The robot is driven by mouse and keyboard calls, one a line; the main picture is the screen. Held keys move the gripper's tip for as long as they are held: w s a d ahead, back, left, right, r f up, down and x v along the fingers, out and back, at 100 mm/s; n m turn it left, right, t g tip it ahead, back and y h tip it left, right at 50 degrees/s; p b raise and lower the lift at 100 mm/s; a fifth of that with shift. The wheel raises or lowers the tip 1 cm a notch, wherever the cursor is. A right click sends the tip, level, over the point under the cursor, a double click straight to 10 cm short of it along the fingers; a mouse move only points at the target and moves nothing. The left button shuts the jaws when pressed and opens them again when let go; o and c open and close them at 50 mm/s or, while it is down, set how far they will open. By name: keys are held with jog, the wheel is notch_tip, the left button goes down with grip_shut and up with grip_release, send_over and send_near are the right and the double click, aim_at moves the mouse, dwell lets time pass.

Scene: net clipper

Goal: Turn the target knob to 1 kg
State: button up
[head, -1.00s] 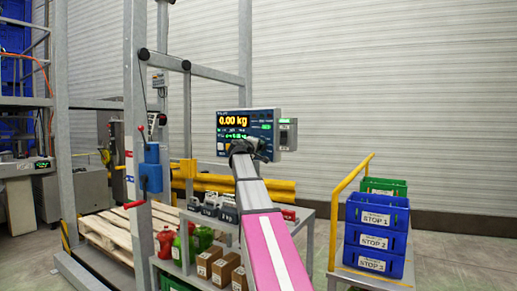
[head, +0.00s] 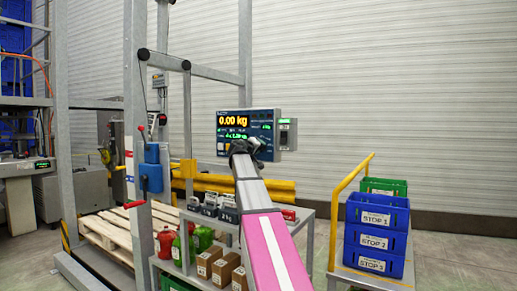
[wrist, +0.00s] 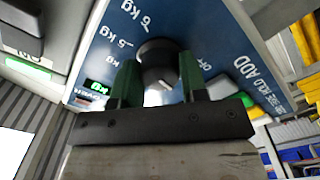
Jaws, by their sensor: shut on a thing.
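The target knob (wrist: 158,62) is round and dark, on the blue face of the scale panel (wrist: 225,35) in the wrist view. Weight marks in kg are printed to its left and OFF to its right, partly covered. A pale mark shows on the knob's lower part; which label it points to I cannot tell. My gripper (wrist: 160,82) has its two green fingers on either side of the knob and is shut on it. In the head view the panel (head: 232,122) reads 0.00 kg, and my wrist hides the knob.
A small grey box (head: 288,134) adjoins the panel's right side. Below stands a grey bench (head: 307,214) with weights, cartons and jugs. A trolley with blue crates (head: 377,240) and a yellow rail (head: 346,205) stands right. A steel frame (head: 137,100) rises left.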

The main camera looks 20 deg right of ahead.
jog(key=shift+w+d+r, duration=0.15)
jog(key=o, duration=0.9)
jog(key=v, duration=1)
jog(key=shift+s+a, duration=0.25)
jog(key=shift+a, duration=0.05)
